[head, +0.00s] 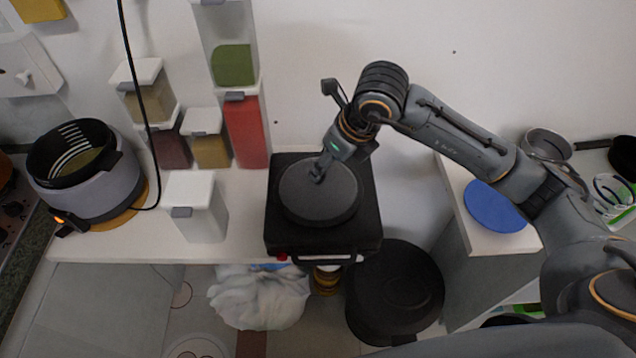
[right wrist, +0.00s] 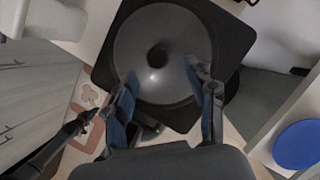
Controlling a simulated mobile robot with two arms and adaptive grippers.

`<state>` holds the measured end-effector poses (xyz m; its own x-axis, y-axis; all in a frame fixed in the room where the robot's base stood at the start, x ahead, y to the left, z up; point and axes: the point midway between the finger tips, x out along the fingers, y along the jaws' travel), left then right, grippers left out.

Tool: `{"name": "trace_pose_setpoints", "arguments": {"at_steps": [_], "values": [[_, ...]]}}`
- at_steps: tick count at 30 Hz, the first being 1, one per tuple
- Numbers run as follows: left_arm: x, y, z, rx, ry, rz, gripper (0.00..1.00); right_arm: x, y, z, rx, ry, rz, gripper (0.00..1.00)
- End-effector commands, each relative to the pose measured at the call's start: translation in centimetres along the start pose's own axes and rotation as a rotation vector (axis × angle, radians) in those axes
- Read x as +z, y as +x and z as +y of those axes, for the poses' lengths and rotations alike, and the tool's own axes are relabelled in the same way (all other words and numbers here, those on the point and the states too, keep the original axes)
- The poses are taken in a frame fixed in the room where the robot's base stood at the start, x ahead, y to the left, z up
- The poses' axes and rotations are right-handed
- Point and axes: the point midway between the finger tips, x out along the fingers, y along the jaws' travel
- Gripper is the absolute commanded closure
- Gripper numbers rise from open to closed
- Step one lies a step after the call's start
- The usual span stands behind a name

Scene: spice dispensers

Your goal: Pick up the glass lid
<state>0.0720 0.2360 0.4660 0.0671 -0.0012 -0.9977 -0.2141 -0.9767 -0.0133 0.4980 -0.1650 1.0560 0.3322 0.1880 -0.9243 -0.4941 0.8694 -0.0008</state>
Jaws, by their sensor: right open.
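The glass lid (head: 322,205) is a round, dark grey disc lying flat on a square black appliance (head: 278,235) on the white counter. In the right wrist view the lid (right wrist: 160,25) looks like a shallow grey dish with a small dark knob (right wrist: 157,56) at its middle. My right gripper (head: 318,174) is above the lid. Its fingers (right wrist: 168,90) are open, apart, with nothing between them, and point toward the lid on either side below the knob in that view. Whether the fingertips touch the lid cannot be told.
White-lidded spice containers (head: 210,140) and a white canister (head: 196,215) stand left of the appliance. A rice cooker (head: 95,195) with a hanging cable is farther left. The wall is close behind. A blue disc (head: 496,205) lies on the right counter, and a black bin (head: 396,290) stands below.

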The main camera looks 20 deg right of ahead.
Motion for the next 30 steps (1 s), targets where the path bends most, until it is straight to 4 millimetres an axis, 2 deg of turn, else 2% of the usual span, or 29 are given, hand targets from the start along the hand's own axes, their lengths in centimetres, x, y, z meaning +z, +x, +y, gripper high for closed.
{"name": "trace_pose_setpoints", "arguments": {"at_steps": [1, 3, 6, 12, 19, 27, 30], "values": [[-1.2, -0.5, -0.2, -0.002, 0.000, 0.018, 1.00, 0.1, 0.3, 0.1, 0.003, 0.001, 0.004, 0.44], [-2.5, -1.3, -0.3, -0.004, 0.000, 0.037, 1.00, 0.2, 1.1, 0.2, 0.004, 0.001, 0.006, 0.44], [-3.3, -2.4, -0.5, -0.005, 0.000, 0.048, 1.00, 0.4, 2.7, 0.3, 0.005, 0.002, 0.006, 0.44], [-2.3, -2.6, -0.3, -0.003, 0.000, 0.033, 1.00, 0.3, 4.9, 0.2, 0.003, 0.000, 0.002, 0.44], [-1.2, -2.5, -0.2, -0.002, -0.001, 0.016, 1.00, 0.3, 5.1, 0.2, 0.002, 0.000, 0.001, 0.44], [-1.2, -2.5, -0.2, -0.002, -0.001, 0.016, 1.00, 0.3, 5.0, 0.2, 0.002, 0.000, 0.001, 0.99], [-1.3, -2.5, -0.2, -0.002, -0.001, 0.017, 1.00, 0.3, 5.0, 0.2, 0.002, 0.000, 0.001, 1.00]]}}
